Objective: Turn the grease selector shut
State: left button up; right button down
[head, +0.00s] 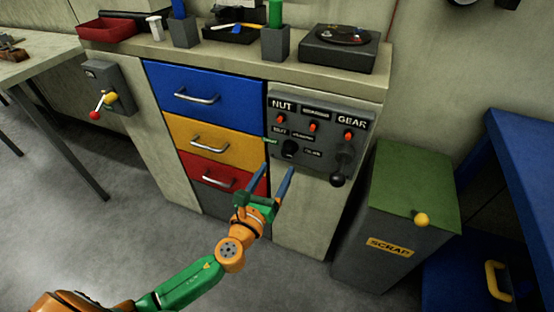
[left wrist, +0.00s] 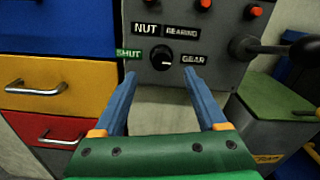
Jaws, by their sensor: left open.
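The grease selector is a round black knob (head: 290,148) on the lower part of a grey panel (head: 325,165). In the left wrist view the knob (left wrist: 160,53) has labels around it: green SHUT (left wrist: 129,53) at left, NUT (left wrist: 145,29) and BEARING (left wrist: 182,32) above, GEAR (left wrist: 193,60) at right. A small white mark on the knob lies on its right side, toward GEAR. My left gripper (head: 277,170) is open and empty, its blue fingers pointing at the panel just below the knob. The gap between its fingertips (left wrist: 160,74) lines up under the knob.
Several red-tipped switches (head: 313,127) sit above the knob. A black ball-ended lever (head: 338,178) sticks out at the panel's right. Blue, yellow and red drawers (head: 205,98) are to the left, a green-topped scrap bin (head: 410,185) to the right.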

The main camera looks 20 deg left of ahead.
aim_at(286, 154)
pick_arm(q)
jog(key=w, duration=0.4)
jog(key=shift+w+d, duration=0.25)
jog(key=shift+w, duration=0.55)
jog(key=shift+s, duration=0.1)
grip_shut()
pick_arm(e)
jog(key=shift+s+d+f, duration=0.1)
jog(key=shift+s+d, duration=0.2)
jog(key=shift+d, duration=0.05)
